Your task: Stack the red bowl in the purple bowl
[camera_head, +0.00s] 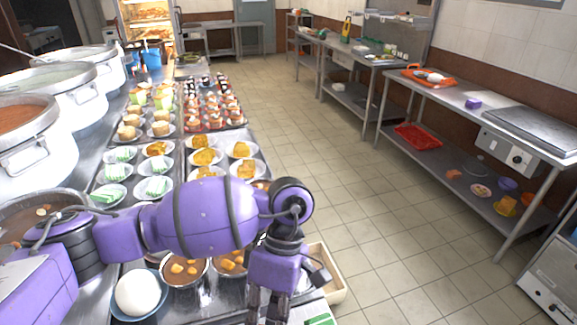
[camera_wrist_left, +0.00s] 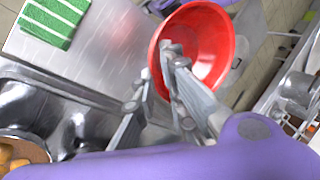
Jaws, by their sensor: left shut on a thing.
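The red bowl (camera_wrist_left: 212,32) shows in the left wrist view, tilted with its inside towards the camera. My left gripper (camera_wrist_left: 158,64) is shut on its near rim, partly covering the bowl. In the head view my left gripper (camera_head: 268,318) hangs at the bottom edge, near the counter's front end; the red bowl cannot be made out there. A small purple-blue edge (camera_wrist_left: 166,5) shows behind the red bowl in the wrist view; I cannot tell if it is the purple bowl. My right gripper is not in view.
The counter holds plates of food, soup bowls and a blue bowl with a white ball (camera_head: 138,292). A green striped cloth (camera_wrist_left: 54,20) lies near the gripper. Large pots (camera_head: 30,140) stand at left. The tiled floor (camera_head: 400,240) is clear; steel tables (camera_head: 470,120) stand at right.

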